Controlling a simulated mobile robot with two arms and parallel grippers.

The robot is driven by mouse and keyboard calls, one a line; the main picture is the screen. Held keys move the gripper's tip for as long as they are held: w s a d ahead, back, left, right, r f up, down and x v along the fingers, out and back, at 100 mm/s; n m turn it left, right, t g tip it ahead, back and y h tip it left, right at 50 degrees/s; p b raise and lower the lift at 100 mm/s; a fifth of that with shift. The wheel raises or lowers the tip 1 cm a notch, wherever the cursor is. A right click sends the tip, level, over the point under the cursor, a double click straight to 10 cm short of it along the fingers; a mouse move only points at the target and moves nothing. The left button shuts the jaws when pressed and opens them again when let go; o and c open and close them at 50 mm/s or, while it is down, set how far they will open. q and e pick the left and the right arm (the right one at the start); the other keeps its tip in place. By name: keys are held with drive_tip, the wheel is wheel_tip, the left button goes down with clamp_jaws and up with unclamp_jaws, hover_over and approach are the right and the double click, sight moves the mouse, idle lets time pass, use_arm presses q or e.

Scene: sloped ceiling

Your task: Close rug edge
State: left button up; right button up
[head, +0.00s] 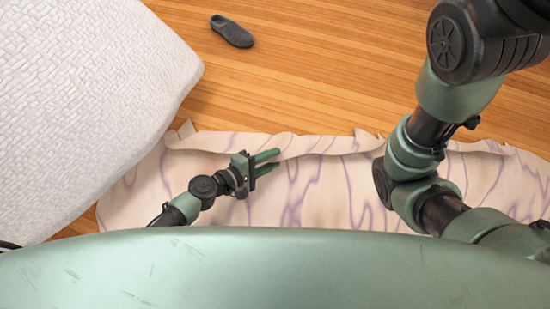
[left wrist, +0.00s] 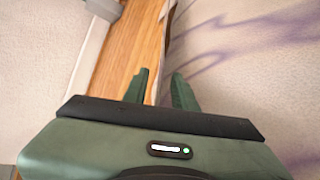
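The cream rug with purple streaks (head: 330,204) lies on the wooden floor. Its far edge (head: 330,146) is wavy and looks curled or folded over. In the head view my left gripper (head: 278,159) is over the rug by this edge, fingers pointing right. In the left wrist view the left gripper (left wrist: 160,73) has a gap between its fingers, and the rug edge (left wrist: 167,45) runs up from near that gap. I cannot tell whether a finger touches the rug. My right arm crosses the right side of the head view; its gripper is out of frame.
A large white woven-textured piece (head: 80,100), perhaps a bed or cushion, fills the left and borders the rug. A dark slipper (head: 232,31) lies on the floor beyond the rug. The wooden floor (head: 320,75) between them is clear.

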use_arm(q)
drive_tip(key=shift+x, duration=0.75)
clamp_jaws()
idle(0.9)
